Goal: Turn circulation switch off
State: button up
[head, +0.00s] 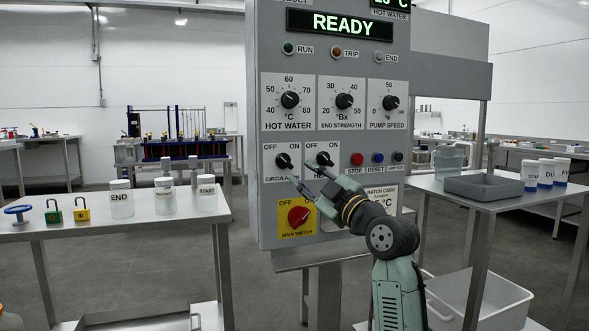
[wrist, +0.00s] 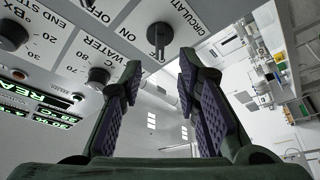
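The circulation switch (head: 284,161) is a black knob on the grey control panel, between OFF and ON marks. In the wrist view the circulation switch (wrist: 160,38) shows just beyond the fingertips, near the gap between them; I cannot tell surely which mark it points to. My gripper (head: 301,174) is open, with its fingertips just below and right of the knob in the head view. In the wrist view my gripper (wrist: 161,75) has its two padded fingers apart with nothing between them. The fingers hide part of the lower labels.
A second black knob (head: 324,159), partly labelled, sits close right of the circulation switch. The red main switch (head: 299,216) on yellow is below. Dials, including hot water (head: 290,100), are above. Tables with jars (head: 122,199) and a grey tray (head: 483,187) flank the panel.

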jog(key=v, duration=0.5)
